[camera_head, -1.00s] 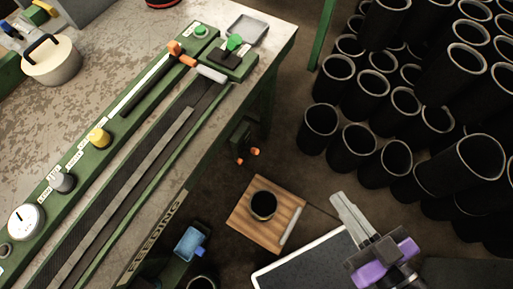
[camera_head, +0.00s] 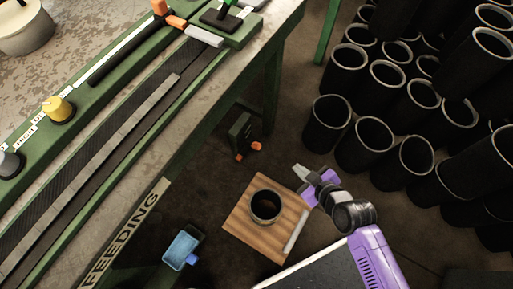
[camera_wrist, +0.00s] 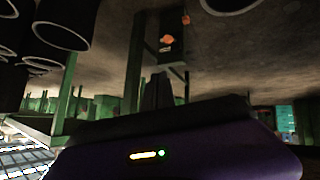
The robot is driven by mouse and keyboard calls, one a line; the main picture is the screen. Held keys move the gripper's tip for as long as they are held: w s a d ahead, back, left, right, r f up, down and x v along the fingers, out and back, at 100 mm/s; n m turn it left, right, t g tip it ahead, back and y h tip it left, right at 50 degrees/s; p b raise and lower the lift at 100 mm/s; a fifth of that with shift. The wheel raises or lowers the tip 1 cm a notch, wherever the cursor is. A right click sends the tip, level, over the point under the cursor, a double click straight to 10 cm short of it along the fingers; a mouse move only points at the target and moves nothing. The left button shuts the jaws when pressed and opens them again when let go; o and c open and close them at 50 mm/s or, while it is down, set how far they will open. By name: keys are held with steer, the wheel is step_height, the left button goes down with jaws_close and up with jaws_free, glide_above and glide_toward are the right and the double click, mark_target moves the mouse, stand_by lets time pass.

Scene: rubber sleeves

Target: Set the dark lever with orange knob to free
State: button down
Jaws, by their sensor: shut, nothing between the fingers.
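A small dark green box (camera_head: 240,130) is by the table's leg, below the tabletop. Two orange knobs (camera_head: 257,146) stick out from its lower side; the dark lever itself is too small to make out. Orange parts also show on a dark box in the wrist view (camera_wrist: 168,40), above and beyond my fingers. Another orange knob (camera_head: 158,7) sits on the green bench rail, at the top edge of the head view. My gripper (camera_head: 298,170) is shut and empty, to the right of the dark green box and apart from it. The lever's setting cannot be read.
A wooden board (camera_head: 240,225) with a black sleeve (camera_head: 266,205) lies below my gripper in the head view. A blue container (camera_head: 182,248) is at its left. Many black sleeves (camera_head: 372,140) stand stacked at the right. The green bench (camera_head: 215,110) fills the left.

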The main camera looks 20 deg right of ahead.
steer(key=w+a+f+n+g+y+b, duration=0.1)
steer(key=w+f+b, duration=0.3)
steer(key=w, duration=0.5)
steer(key=w+a+f+n+g+y+b, duration=0.1)
steer(key=w+f+n+y+b, duration=0.2)
steer(key=w, duration=0.6)
step_height(320, 180, down, 3)
steer(key=shift+w+b, duration=0.2)
steer(key=shift+b, duration=0.85)
steer(key=shift+a, duration=0.1)
steer(key=shift+f, duration=0.1)
steer(key=b, duration=0.5)
glide_above(257, 146)
steer(key=w+a, duration=0.2)
steer(key=f, duration=0.7)
steer(key=shift+s+d, duration=0.15)
steer(key=shift+s, duration=0.05)
steer(key=shift+s+d+f+b, duration=0.15)
steer(key=shift+s+d+f, duration=0.1)
steer(key=shift+f, duration=0.25)
steer(key=shift+s+d+f+b, duration=0.15)
steer(key=shift+d+f, duration=0.1)
steer(key=shift+f, duration=0.2)
steer(key=shift+s+d+f, duration=0.2)
steer(key=shift+d+f, duration=0.1)
steer(key=shift+f, duration=0.25)
steer(key=shift+s+f+b, duration=0.1)
steer(key=shift+b, duration=0.2)
